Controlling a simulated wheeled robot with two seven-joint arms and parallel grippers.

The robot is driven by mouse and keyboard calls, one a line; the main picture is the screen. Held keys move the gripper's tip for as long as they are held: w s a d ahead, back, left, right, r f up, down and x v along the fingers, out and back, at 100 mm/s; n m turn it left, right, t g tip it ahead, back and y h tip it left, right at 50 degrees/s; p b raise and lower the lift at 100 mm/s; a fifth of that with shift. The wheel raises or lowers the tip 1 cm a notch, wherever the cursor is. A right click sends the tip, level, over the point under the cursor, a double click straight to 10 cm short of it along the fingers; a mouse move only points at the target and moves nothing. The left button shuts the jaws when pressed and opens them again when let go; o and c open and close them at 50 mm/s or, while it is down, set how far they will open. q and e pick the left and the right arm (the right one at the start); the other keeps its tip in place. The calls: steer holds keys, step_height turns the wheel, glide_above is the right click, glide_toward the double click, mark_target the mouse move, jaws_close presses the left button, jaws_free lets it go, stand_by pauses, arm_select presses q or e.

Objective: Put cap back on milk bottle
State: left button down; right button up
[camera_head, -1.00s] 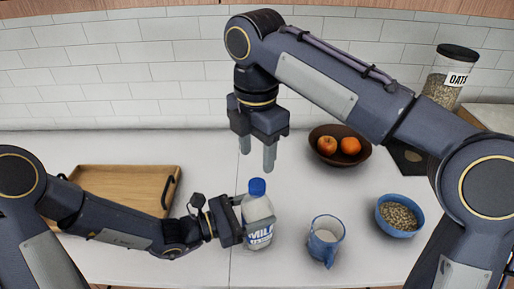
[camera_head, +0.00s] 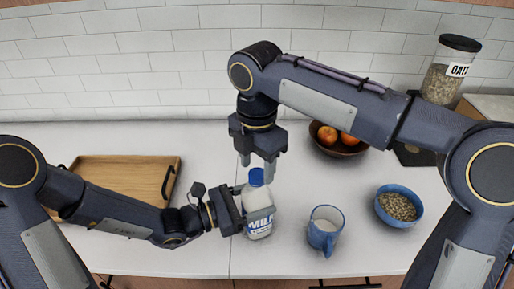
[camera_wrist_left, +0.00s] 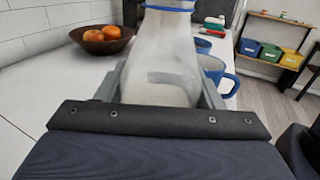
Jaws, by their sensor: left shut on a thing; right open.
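The milk bottle (camera_head: 258,215) is a clear bottle of white milk with a blue MILK label. It is upright over the counter, with the blue cap (camera_head: 256,177) at its top; whether the cap is seated is unclear. My left gripper (camera_head: 240,212) is shut on the bottle's side from the left. In the left wrist view the bottle body (camera_wrist_left: 160,60) fills the space between the fingers, with a blue band at its neck; its top is cut off. My right gripper (camera_head: 257,166) points down, open, its fingertips close above and around the cap. Contact with the cap cannot be told.
A blue bowl of grain (camera_head: 399,206) is farther right. A fruit bowl (camera_head: 338,148) is behind, partly hidden by my right arm. A wooden tray (camera_head: 120,172) lies at left.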

steer(key=shift+f, duration=0.8)
steer(key=shift+c, duration=0.4)
steer(key=c, duration=0.9)
steer(key=m, duration=1)
steer(key=shift+m, duration=1.5)
steer(key=m, duration=0.5)
steer(key=shift+m, duration=0.3)
steer(key=m, duration=0.5)
steer(key=shift+m, duration=0.4)
steer(key=o, duration=1.1)
